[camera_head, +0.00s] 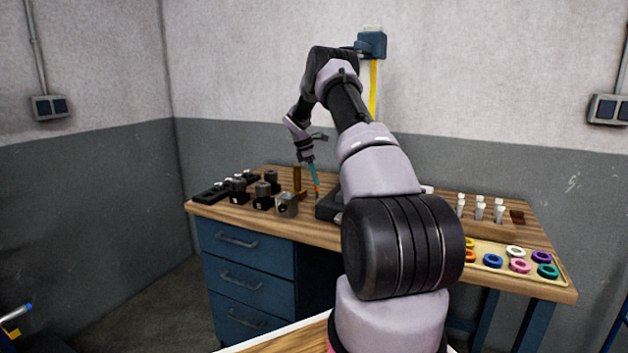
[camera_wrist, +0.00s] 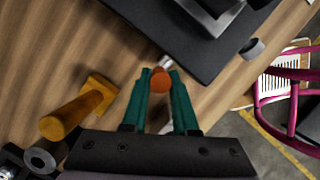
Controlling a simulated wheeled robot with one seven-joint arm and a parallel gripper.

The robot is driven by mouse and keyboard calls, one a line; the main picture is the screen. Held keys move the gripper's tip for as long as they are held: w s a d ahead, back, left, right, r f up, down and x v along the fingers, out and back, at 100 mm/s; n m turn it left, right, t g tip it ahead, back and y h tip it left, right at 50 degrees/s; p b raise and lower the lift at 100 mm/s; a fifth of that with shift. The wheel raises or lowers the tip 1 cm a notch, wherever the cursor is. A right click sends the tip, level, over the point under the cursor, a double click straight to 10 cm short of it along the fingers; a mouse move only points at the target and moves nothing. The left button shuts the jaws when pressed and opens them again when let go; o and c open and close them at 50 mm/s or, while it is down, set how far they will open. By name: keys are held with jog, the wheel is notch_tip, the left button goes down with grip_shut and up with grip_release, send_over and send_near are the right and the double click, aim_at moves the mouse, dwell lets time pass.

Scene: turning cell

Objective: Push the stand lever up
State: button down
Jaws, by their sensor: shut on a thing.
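The stand's black base (camera_wrist: 215,38) lies at the top of the wrist view; in the head view (camera_head: 327,206) my arm hides much of it. The lever shows in the wrist view as an orange knob (camera_wrist: 160,81) on a short metal rod at the base's near edge. My gripper (camera_wrist: 160,76) has its green fingers shut on this knob, one on each side. In the head view my gripper (camera_head: 315,181) points down at the bench beside the base, with a small orange spot at its tips. The lever's tilt cannot be told.
A brown post on a block (camera_wrist: 80,110) stands close to my gripper. Dark tool holders (camera_head: 262,196) fill the bench's left side. White-topped pegs (camera_head: 480,212) and a tray of coloured rings (camera_head: 556,279) are at right. A grey ring (camera_wrist: 252,48) lies beside the base.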

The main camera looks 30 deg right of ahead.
jog(key=shift+d+r, duration=0.1)
dwell(0.3)
jog(key=c, duration=1)
grip_release()
jog(key=shift+w, duration=0.1)
jog(key=v, duration=1)
jog(key=shift+r, duration=0.3)
